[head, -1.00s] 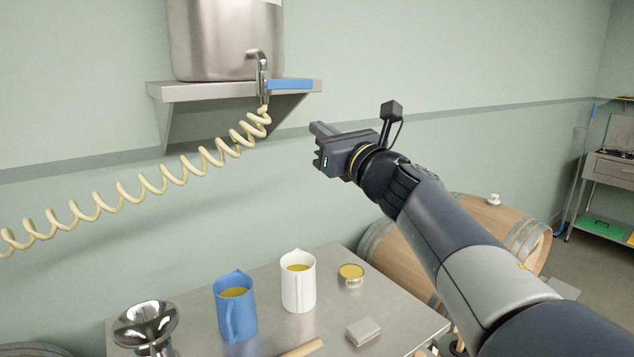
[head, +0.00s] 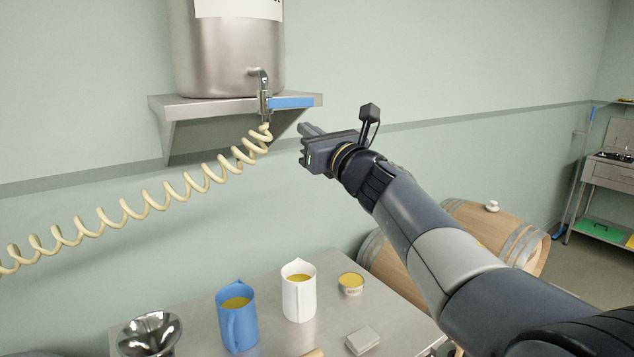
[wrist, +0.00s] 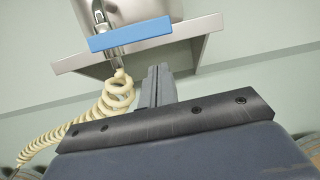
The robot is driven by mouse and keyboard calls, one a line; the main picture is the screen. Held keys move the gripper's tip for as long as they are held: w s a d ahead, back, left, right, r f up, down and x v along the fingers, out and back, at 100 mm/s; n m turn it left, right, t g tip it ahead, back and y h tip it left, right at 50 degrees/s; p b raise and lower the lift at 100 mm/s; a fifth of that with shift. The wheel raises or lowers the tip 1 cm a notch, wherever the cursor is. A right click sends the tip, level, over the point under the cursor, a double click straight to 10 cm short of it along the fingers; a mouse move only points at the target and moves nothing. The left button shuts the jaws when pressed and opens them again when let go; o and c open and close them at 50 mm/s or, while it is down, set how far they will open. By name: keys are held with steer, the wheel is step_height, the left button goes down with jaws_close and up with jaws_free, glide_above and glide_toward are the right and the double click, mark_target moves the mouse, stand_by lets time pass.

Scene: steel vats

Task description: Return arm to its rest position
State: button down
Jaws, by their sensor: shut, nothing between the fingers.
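My arm reaches up from the lower right in the head view. My gripper (head: 306,130) is shut and empty, in the air just right of and below the wall shelf (head: 200,105). Nothing is held. I cannot tell how far the fingertips are from the shelf.
A steel vat (head: 225,55) with a tap stands on the shelf, and a cream coiled hose (head: 140,212) hangs leftward. Below, a steel table (head: 265,310) bears a blue jug (head: 237,320), a white jug (head: 299,295), a tin (head: 351,285) and a funnel (head: 150,335).

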steer(key=s+d+f+m+h, duration=0.1)
steer(key=s+f+m, duration=0.3)
steer(key=s, duration=0.2)
steer(key=shift+s+d+f+t+p, duration=0.15)
steer(key=shift+s+t+p, duration=0.15)
steer(key=shift+t, duration=0.1)
stand_by(0.9)
